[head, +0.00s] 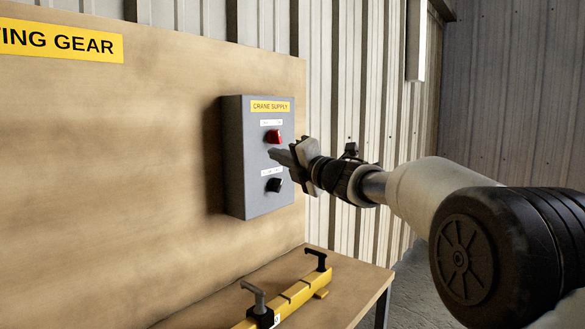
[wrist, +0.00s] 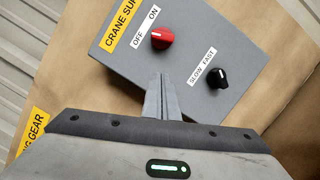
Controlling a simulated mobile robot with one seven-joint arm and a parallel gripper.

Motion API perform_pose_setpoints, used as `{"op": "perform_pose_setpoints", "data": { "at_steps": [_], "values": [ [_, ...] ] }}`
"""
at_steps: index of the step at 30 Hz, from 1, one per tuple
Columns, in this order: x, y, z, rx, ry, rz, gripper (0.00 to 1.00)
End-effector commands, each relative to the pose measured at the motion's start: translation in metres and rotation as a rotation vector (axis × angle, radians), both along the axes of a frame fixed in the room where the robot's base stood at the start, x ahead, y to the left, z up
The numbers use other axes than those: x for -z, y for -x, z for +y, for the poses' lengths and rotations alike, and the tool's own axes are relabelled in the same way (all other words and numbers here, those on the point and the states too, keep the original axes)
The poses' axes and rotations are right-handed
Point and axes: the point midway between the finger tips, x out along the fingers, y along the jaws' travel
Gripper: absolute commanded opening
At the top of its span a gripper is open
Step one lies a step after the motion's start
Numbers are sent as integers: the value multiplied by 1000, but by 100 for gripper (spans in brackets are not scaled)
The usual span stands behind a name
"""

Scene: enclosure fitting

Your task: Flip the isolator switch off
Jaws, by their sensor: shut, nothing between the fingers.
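The grey "CRANE SUPPLY" box (head: 240,160) is fixed to the wooden board, and it also shows tilted in the wrist view (wrist: 235,30). Its red rotary switch (head: 273,136) sits above a black knob (head: 274,185). In the wrist view the red switch (wrist: 162,38) is under a label reading OFF and ON, and the black knob (wrist: 218,77) is by a SLOW/FAST label. The red switch's exact setting is hard to tell. My gripper (head: 272,154) is shut and empty. Its fingertips (wrist: 161,76) are in front of the box, just below the red switch, apparently not touching it.
A yellow bar with black handles (head: 290,292) lies on the wooden bench below the box. A yellow "...ING GEAR" sign (head: 60,40) is on the board at left. Corrugated metal walls (head: 375,100) stand behind.

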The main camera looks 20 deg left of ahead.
Motion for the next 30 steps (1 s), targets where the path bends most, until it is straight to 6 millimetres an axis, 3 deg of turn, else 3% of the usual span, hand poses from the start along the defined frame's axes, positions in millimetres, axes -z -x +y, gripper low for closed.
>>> {"op": "perform_pose_setpoints", "data": {
  "at_steps": [3, 9, 25, 28, 30],
  "values": [
    [2, 16, -24, 3, 1, 2, 0],
    [5, 33, -47, 1, 2, 3, 0],
    [6, 39, -59, 13, -4, 11, 0],
    [-2, 36, -82, 93, -43, 77, 0],
    [-7, 35, -116, 202, -104, 172, 0]
  ]
}}
